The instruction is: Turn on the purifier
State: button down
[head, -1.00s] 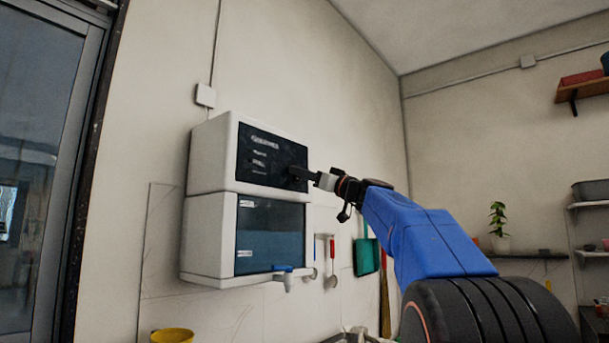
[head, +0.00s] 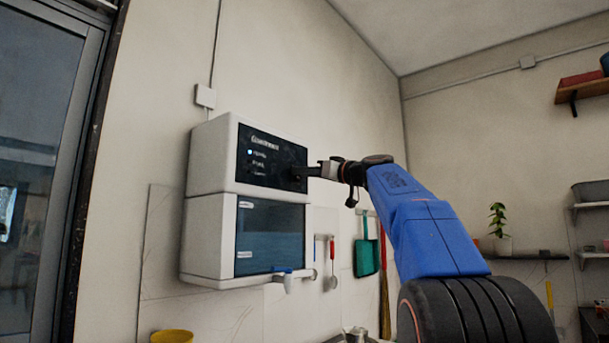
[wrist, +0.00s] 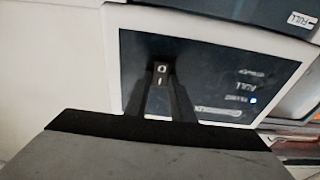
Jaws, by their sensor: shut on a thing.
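The purifier (head: 212,158) is a white box on the wall with a dark upper panel (head: 272,148) and a dark blue lower window. A small blue-white light (head: 250,152) glows on the panel; it also shows in the wrist view (wrist: 253,101). A black rocker switch marked O and I (wrist: 161,73) sits on the panel. My gripper (head: 297,173) meets the panel's right side. In the wrist view its two dark fingers (wrist: 161,92) are closed around the switch. The fingers hide the switch's sides, and in the head view the switch cannot be made out.
A tap with a blue lever (head: 285,278) is under the purifier. A red-handled ladle (head: 331,268) and a green dustpan (head: 367,257) hang to its right. A yellow pot (head: 172,336) is below.

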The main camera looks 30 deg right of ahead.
dwell(0.4)
jog(key=c, duration=1.5)
grip_release()
jog(key=v, duration=1.7)
jog(key=shift+s+r, duration=0.2)
